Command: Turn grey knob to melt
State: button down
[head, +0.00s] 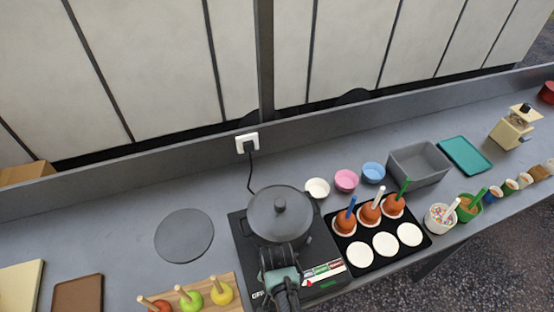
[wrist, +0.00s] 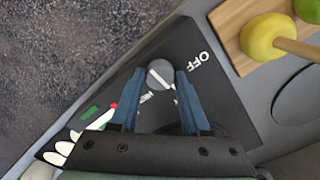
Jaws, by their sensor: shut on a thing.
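The grey knob (wrist: 160,74) sits on the front of the black hotplate (wrist: 232,106) in the wrist view. My gripper (wrist: 159,77) is shut on it, with one blue finger on each side. A pale line shows on the knob. White OFF lettering stands to the upper right of the knob, and another white marking below it is partly hidden and unreadable. In the head view, my gripper (head: 281,277) is over the front of the hotplate (head: 239,232) and hides the knob. A dark lidded pot (head: 280,213) stands on the hotplate.
A coloured strip (head: 323,271) lies on the hotplate's front right. A board with apples on sticks (head: 221,291) is close on the left. A black tray (head: 371,266) with dipped sweets and white discs is on the right. A grey round mat (head: 184,235) lies left.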

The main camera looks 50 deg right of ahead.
jog(key=shift+m, duration=0.3)
jog(key=shift+c, duration=1.9)
grip_release()
jog(key=shift+r, duration=0.1)
notch_tip(320, 180, up, 13)
jog(key=b, duration=0.1)
jog(key=shift+b, duration=0.3)
